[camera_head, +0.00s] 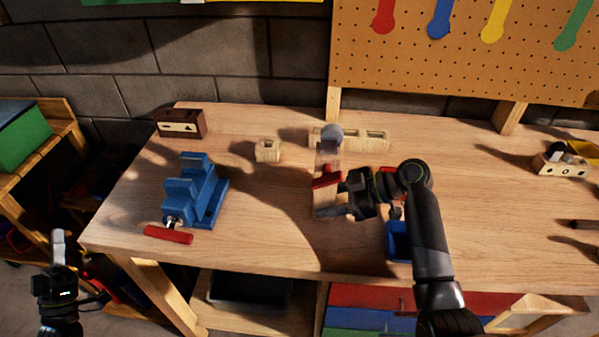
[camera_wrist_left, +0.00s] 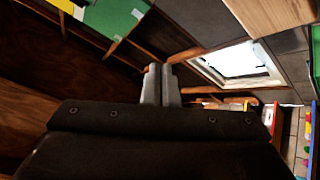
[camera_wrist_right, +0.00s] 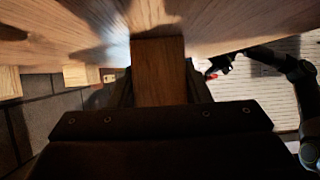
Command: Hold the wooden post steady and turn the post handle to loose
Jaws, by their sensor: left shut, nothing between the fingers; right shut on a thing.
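The wooden post (camera_head: 325,201) stands near the middle of the workbench, partly hidden by my right gripper. A red handle (camera_head: 326,180) lies across it, and a clear piece with a grey ball shows just behind. My right gripper (camera_head: 343,206) is shut on the post. In the right wrist view the post (camera_wrist_right: 158,72) is a brown wooden block between the fingers. My left gripper (camera_head: 58,243) is shut and empty, fingers up, left of the workbench and well away from the post. Its closed fingers also show in the left wrist view (camera_wrist_left: 161,85).
A blue vise (camera_head: 193,192) with a red handle (camera_head: 168,235) stands on the left of the workbench (camera_head: 270,215). A small wooden block (camera_head: 268,151) and a dark box (camera_head: 181,123) lie farther back. A blue object (camera_head: 398,240) is partly hidden by my right arm.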

